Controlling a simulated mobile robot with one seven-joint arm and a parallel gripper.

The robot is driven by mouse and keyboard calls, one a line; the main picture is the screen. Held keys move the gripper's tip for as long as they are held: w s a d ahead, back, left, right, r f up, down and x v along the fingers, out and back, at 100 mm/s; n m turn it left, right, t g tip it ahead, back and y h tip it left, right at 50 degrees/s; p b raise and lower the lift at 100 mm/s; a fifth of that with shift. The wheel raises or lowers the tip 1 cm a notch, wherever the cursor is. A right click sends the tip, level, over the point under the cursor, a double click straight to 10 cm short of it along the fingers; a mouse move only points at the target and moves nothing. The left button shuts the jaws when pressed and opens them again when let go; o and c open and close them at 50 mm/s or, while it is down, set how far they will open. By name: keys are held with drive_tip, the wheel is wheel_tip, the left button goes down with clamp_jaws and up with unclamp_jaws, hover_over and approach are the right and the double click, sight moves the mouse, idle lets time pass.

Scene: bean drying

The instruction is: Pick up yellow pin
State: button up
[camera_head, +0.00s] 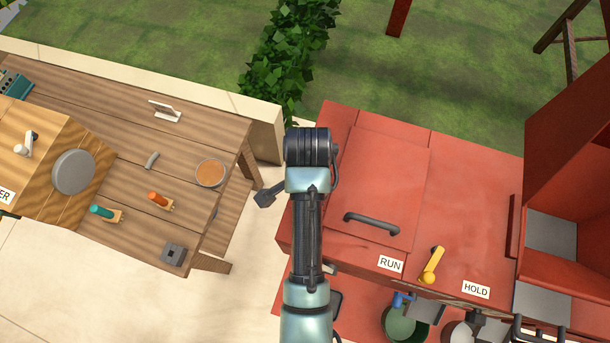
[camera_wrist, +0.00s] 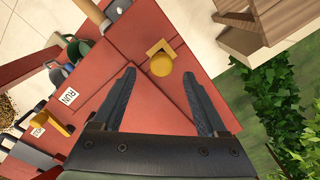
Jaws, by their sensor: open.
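The yellow pin (camera_wrist: 161,64) shows in the wrist view as a round yellow top beside a small tan angled bracket, on the red machine's top near an edge. My gripper (camera_wrist: 158,75) is open, with its two dark fingers spread. The pin appears between and just beyond the fingertips in that view, and nothing is held. The height gap between fingertips and pin is hard to tell. In the head view I cannot make out the pin; my arm covers that side of the red machine.
The red machine (camera_head: 455,185) has a dark handle (camera_head: 371,223) and a yellow lever (camera_head: 431,265) between RUN and HOLD labels. A wooden table (camera_head: 130,135) at left bears an orange-filled bowl (camera_head: 210,173) and small tools. A leafy hedge (camera_head: 285,50) stands behind.

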drive_tip(key=shift+a+f+p, duration=0.15)
drive_tip(key=shift+f+p, duration=0.75)
drive_tip(key=shift+f, duration=1.75)
clamp_jaws()
